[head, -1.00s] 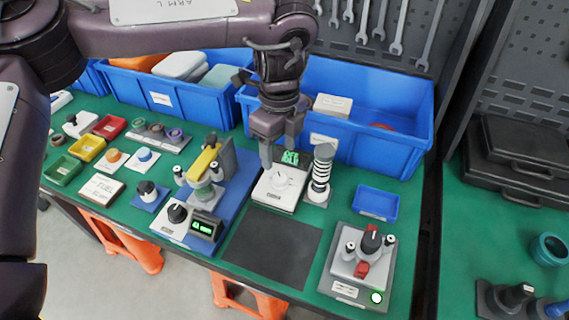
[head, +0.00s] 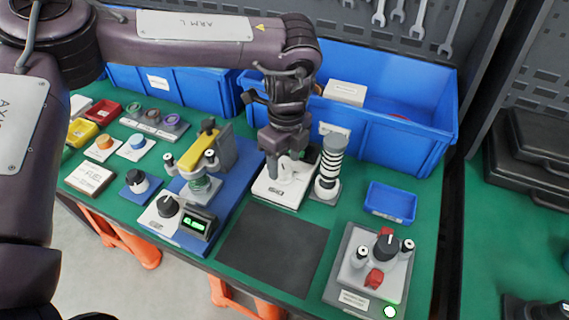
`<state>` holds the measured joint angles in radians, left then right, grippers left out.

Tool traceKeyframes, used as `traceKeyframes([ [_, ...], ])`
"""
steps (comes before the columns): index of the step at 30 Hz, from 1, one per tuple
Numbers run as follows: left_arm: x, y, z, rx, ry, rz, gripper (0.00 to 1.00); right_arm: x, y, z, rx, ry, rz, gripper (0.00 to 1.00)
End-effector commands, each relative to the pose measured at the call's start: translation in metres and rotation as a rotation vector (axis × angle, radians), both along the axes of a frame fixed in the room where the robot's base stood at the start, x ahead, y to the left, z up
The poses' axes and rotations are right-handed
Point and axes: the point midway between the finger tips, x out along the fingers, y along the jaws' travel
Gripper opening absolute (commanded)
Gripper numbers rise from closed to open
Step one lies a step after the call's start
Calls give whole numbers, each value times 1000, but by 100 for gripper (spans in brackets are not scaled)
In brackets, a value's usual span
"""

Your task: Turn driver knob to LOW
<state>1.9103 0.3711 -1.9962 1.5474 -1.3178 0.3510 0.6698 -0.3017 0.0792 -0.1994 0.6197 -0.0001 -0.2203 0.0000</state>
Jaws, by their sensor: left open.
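My left gripper (head: 283,163) points down over a white unit (head: 277,196) near the middle of the bench. Its jaws are open, with the fingertips around or just above the white knob (head: 287,176) on top of that unit. I cannot tell whether they touch the knob. Which knob is the driver knob is not labelled legibly. My right gripper is not in view.
A striped post (head: 329,165) stands close right of the white unit. A yellow-armed clamp fixture (head: 203,160) stands to its left, with a black knob (head: 168,206) in front. A dark mat (head: 272,248) lies clear in front. A red-valved fixture (head: 352,295) is at right.

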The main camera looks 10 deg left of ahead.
Motion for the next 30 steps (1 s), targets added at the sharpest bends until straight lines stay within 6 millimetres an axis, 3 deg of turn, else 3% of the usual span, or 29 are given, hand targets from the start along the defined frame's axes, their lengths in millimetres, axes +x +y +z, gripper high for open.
traceKeyframes([
  [6, -1, 0, -20, 0, 1, -2, 55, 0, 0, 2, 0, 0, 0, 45],
  [14, -1, 0, -22, 0, 0, -1, 55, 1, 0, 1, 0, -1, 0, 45],
  [24, -1, 0, -21, 1, 0, -1, 14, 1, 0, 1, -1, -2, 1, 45],
  [30, -1, 0, -21, 0, 0, -10, 11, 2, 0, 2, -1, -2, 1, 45],
])
